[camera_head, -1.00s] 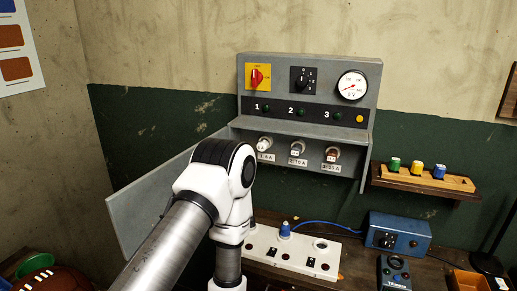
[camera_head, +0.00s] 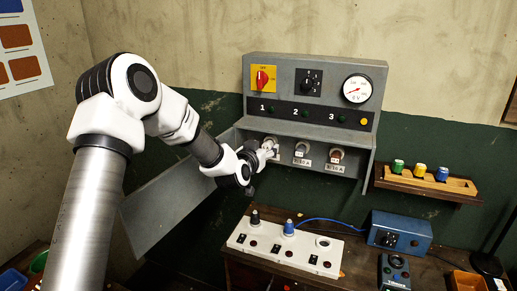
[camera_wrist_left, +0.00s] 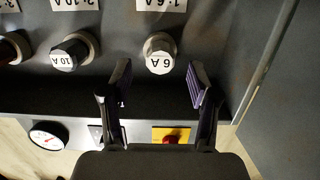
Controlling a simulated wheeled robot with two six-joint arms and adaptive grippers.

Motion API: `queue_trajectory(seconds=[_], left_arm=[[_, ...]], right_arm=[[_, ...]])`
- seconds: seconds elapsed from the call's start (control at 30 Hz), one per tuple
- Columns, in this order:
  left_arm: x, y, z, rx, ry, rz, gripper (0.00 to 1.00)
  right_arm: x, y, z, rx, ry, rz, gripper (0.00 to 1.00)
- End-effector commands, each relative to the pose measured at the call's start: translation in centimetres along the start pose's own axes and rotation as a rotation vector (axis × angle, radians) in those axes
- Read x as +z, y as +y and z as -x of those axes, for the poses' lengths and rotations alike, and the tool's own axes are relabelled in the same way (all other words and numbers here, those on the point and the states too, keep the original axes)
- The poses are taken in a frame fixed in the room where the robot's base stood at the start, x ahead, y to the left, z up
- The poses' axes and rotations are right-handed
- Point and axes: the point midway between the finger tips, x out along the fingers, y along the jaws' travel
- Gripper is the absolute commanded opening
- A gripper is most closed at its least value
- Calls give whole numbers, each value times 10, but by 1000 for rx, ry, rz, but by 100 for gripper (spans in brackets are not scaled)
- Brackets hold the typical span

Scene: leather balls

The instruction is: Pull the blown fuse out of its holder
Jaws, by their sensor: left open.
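The grey fuse box (camera_head: 315,70) on the wall holds a row of three fuses under the numbers 1, 2 and 3. In the left wrist view, upside down, the white-capped 6 A fuse (camera_wrist_left: 160,55) sits in its holder. The 10 A fuse (camera_wrist_left: 70,52) and a third fuse (camera_wrist_left: 12,47) sit beside it. I cannot tell which fuse is blown. My left gripper (camera_head: 266,152) is at the 6 A fuse and partly hides it in the head view. In the wrist view its open fingers (camera_wrist_left: 160,85) are on either side of that fuse's line, apart from it.
The box's open grey door (camera_head: 165,205) hangs at the left, near my left arm. A wooden rack (camera_head: 428,182) with green, yellow and blue fuses is on the right wall. Below are a white socket panel (camera_head: 285,248) and a blue box (camera_head: 398,234) on the bench.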

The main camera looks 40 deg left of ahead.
Motion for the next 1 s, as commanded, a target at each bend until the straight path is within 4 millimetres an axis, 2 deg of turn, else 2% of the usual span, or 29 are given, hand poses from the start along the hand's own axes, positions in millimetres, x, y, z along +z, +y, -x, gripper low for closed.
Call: queue_trajectory(seconds=[0.03, 0.2, 0.47, 0.5, 0.63, 1.0], left_arm=[[-3, 0, -9, -1, 0, -3, 61], [-1, 1, -28, 1, 0, -2, 61], [1, 0, -31, 1, -1, 0, 61], [1, 0, -31, 1, -1, 0, 47], [1, 0, -31, 1, -1, 0, 1], [2, 0, -24, 1, -3, 1, 0]], right_arm=[[0, 0, 7, 0, 0, 0, 40], [0, 0, 12, 0, 0, 0, 40], [0, 0, 11, 0, 0, 0, 40], [0, 0, 11, 0, 0, 0, 40], [0, 0, 11, 0, 0, 0, 40], [0, 0, 12, 0, 0, 0, 40]])
